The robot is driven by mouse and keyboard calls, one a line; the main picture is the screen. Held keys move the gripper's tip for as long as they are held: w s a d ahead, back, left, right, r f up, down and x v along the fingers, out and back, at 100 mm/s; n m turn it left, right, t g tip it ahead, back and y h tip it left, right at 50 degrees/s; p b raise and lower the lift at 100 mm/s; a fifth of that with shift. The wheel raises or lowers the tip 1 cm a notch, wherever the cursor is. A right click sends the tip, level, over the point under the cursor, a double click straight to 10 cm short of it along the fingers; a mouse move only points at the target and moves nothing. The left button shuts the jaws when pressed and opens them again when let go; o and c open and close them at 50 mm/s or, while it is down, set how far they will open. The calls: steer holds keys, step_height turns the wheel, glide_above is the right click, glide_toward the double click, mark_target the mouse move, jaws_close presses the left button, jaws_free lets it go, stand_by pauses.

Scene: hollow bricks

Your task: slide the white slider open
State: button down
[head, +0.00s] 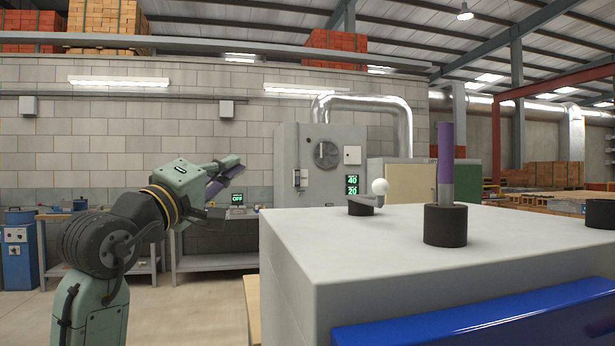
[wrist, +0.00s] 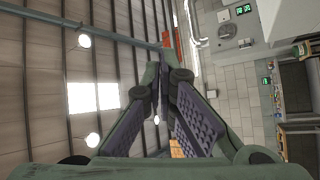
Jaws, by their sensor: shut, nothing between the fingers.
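No part in view is plainly a white slider, and I cannot tell which one it is. A white ball knob (head: 380,186) on a short dark-based lever stands at the far edge of the pale box top (head: 350,235). A cream panel (head: 410,185) sits on the green cabinet behind it. My gripper (head: 236,166) is left of the box, raised above its top and apart from everything, pointing up and to the right. In the wrist view its purple padded fingers (wrist: 162,62) come together with nothing between them. That view faces the roof and wall.
A purple-and-grey post (head: 445,165) in a black round base rises from the box top. A blue bar (head: 480,322) runs along the box's front. A grey machine cabinet (head: 325,160) and low benches stand along the back wall. Open floor shows between my arm and the box.

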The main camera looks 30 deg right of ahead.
steer(key=s+d+g, duration=0.1)
steer(key=d+g, duration=0.1)
steer(key=d, duration=0.2)
steer(key=s+d+f+g, duration=0.1)
steer(key=s+d+g, duration=0.1)
steer(key=d, duration=0.3)
steer(key=s+d+f+g, duration=0.1)
steer(key=s+d+g, duration=0.1)
steer(key=d+g, duration=0.2)
steer(key=shift+s+d+f+m, duration=0.2)
steer(key=shift+d+m, duration=0.1)
steer(key=shift+m, duration=0.1)
steer(key=shift+w, duration=0.1)
steer(key=shift+w+d+r+p, duration=0.1)
steer(key=shift+d+r+p, duration=0.05)
steer(key=shift+d+p, duration=0.15)
steer(key=p+x, duration=0.4)
steer(key=x, duration=0.5)
steer(key=shift+w+d, duration=0.1)
steer(key=shift+d, duration=0.2)
steer(key=s, duration=0.3)
steer(key=shift+s+a+f+p, duration=0.15)
steer(key=shift+a+f+p, duration=0.15)
steer(key=shift+a+f, duration=0.05)
steer(key=shift+s+f, duration=0.2)
steer(key=shift+s, duration=0.15)
steer(key=shift+s, duration=0.1)
